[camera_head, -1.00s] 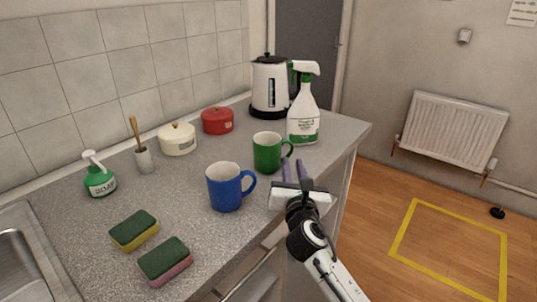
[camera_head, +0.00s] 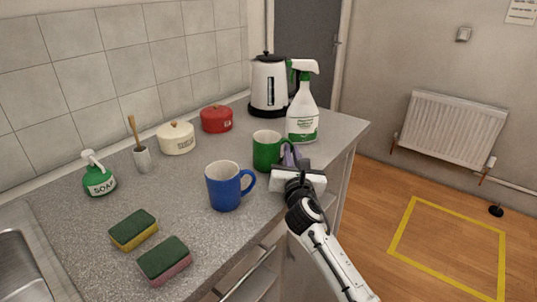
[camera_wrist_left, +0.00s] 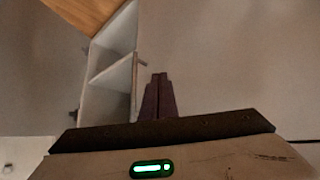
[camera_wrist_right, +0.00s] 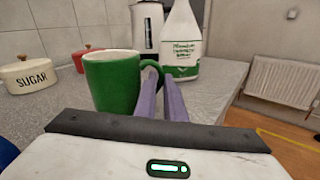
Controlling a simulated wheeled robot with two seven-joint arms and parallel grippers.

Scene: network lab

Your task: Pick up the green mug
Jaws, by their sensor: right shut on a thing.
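The green mug (camera_head: 266,152) stands upright on the grey counter (camera_head: 200,245), its handle on the right. My right gripper (camera_head: 289,157) is at the mug's right side, its purple fingers shut on the handle. In the right wrist view the green mug (camera_wrist_right: 112,83) is close ahead, and the fingers of my right gripper (camera_wrist_right: 161,82) lie at its handle, one finger passing in front of the handle loop. My left gripper (camera_wrist_left: 158,97) shows only in the left wrist view. Its fingers are together with nothing between them, away from the counter objects.
A blue mug (camera_head: 225,187) stands left of my right gripper. A spray bottle (camera_head: 302,122) and a kettle (camera_head: 269,87) stand behind the green mug. A red pot (camera_head: 216,119), a cream sugar pot (camera_head: 176,139), a soap bottle (camera_head: 98,177) and two sponges (camera_head: 133,230) are farther left.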

